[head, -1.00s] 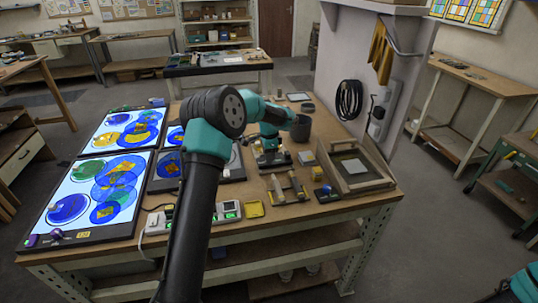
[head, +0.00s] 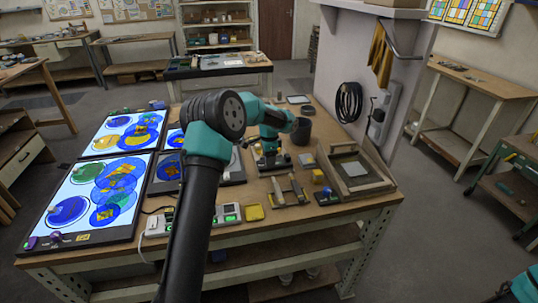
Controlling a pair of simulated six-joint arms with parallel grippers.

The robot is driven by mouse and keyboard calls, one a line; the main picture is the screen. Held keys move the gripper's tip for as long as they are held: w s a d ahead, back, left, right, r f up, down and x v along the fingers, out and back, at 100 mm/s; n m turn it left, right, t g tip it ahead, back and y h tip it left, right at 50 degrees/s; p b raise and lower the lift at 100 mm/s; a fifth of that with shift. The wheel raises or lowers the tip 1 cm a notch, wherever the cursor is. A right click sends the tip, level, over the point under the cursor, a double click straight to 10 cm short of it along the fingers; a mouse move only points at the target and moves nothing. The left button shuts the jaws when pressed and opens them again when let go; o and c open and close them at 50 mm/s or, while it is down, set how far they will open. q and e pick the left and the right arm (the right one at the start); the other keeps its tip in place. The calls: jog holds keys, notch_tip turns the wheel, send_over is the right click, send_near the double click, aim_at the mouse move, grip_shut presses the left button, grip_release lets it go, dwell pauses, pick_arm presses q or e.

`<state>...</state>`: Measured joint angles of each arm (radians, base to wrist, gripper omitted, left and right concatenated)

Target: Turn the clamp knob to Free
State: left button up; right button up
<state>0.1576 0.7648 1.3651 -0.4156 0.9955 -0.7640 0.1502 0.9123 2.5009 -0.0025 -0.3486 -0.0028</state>
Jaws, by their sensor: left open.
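My left arm comes in from the front and reaches over the bench. My left gripper (head: 272,160) points down at the middle of the bench, open, just behind a small clamp-like fixture (head: 288,190) with two upright posts. The clamp knob and its Free marking are too small to make out. A small black block with a blue knob (head: 326,194) lies right of the fixture, though I cannot tell if it is the clamp knob. Only a teal bit of my right arm shows at the lower right edge; its gripper is out of view.
Lit glass panels with blue and yellow discs (head: 118,172) fill the bench's left side. A wooden frame tray (head: 358,185) stands at the right, a dark cup (head: 301,130) behind. A yellow dish (head: 254,213) and a power strip (head: 228,213) lie near the front edge.

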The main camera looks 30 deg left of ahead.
pick_arm(q)
jog(key=shift+r, duration=0.1)
notch_tip(320, 180, up, 17)
dwell(0.6)
jog(key=shift+r, duration=0.1)
